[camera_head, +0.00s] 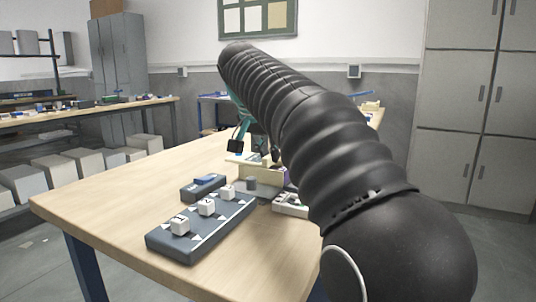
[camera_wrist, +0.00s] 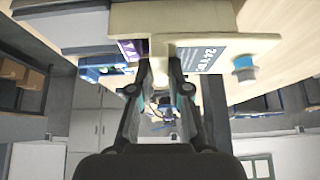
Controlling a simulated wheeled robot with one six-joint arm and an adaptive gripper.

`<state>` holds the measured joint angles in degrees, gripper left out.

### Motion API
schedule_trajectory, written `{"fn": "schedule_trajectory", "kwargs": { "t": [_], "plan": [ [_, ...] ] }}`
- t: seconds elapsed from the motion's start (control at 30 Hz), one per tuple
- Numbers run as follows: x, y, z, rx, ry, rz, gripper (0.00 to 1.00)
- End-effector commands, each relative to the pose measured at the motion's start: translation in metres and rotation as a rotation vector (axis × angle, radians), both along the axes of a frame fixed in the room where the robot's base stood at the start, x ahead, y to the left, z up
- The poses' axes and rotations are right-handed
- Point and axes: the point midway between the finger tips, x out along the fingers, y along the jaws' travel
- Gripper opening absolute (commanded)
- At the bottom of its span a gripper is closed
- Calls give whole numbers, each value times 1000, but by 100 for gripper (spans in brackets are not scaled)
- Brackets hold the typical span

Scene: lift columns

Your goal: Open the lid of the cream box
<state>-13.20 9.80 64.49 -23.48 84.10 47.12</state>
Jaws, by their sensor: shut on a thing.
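The cream box (camera_head: 268,176) stands on the wooden table beyond the control blocks, partly hidden by my arm. In the wrist view its cream top (camera_wrist: 185,18) and a cream edge piece fill the upper middle, with a dark printed label (camera_wrist: 205,59) on the right. My gripper (camera_wrist: 161,72) is at that edge, its two fingers closed on a narrow cream part of the lid. In the head view my gripper (camera_head: 252,143) is just above and behind the box, small and partly hidden. I cannot tell how far the lid is raised.
The table's near left (camera_head: 95,200) is clear.

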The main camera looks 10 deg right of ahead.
Motion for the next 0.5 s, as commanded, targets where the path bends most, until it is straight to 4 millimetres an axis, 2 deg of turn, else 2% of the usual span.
{"fn": "schedule_trajectory", "kwargs": {
  "t": [0.03, 0.5],
  "plan": [
    [3, 3, -8, 0, 21, 1, 0],
    [16, 23, -8, 0, 22, 0, 0]
  ]
}}
